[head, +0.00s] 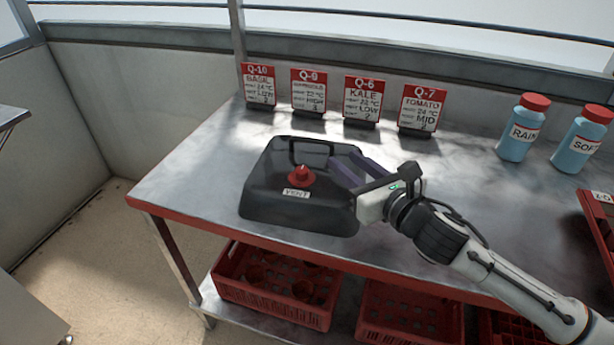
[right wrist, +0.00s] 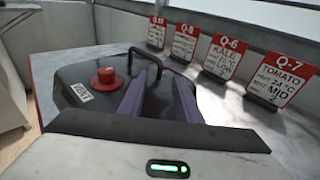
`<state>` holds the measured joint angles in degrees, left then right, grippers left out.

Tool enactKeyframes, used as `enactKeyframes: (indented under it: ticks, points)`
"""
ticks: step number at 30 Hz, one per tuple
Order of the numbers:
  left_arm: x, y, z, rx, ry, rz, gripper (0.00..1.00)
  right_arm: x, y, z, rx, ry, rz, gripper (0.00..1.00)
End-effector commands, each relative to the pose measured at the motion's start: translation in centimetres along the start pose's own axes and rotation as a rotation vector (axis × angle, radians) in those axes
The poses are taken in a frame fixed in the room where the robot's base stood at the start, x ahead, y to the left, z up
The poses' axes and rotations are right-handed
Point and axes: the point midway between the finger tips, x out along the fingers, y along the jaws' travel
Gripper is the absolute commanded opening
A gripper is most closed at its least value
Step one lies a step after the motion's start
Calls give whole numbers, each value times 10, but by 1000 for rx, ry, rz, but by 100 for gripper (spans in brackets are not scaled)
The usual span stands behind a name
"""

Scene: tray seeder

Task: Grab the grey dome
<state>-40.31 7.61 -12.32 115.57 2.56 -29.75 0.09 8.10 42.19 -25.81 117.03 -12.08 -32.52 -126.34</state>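The dome (head: 270,190) is a dark grey, nearly black cover on the metal table, with a red knob (head: 302,175), a VENT label and a black bar handle (head: 311,141) on top. My right gripper (head: 347,166) is over the dome's right side, its two purple fingers apart and pointing toward the handle. In the right wrist view the dome (right wrist: 85,118) lies beneath the open fingers (right wrist: 158,80). The handle (right wrist: 147,50) shows just beyond the tips, with no grip on it. What lies under the dome is hidden. My left gripper is not in view.
Four-sided table edges are red-trimmed. Several sign cards (head: 362,99) stand along the back. Two blue bottles (head: 520,130) with red caps stand at the back right. A red tray (head: 597,222) is at the right edge. Red crates (head: 275,290) sit on the shelf below.

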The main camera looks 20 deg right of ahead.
Motion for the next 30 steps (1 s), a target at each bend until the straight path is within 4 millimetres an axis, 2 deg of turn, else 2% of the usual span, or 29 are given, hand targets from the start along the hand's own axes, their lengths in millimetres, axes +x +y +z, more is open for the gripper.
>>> enactKeyframes:
  ticks: [3, 6, 15, 16, 21, 30]
  points:
    - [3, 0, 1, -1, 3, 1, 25, 21, 1, -4, 5, -2, 0, 31]
    - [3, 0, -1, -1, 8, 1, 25, 33, 1, -3, 2, -1, 0, 31]
    - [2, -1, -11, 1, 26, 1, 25, 40, 1, -3, 1, 1, 2, 31]
    - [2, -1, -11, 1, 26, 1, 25, 40, 1, -3, 1, 1, 2, 29]
    - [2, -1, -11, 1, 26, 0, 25, 39, 1, -3, 1, 1, 2, 1]
    - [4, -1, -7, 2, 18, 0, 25, 39, 1, -2, 3, -1, 2, 0]
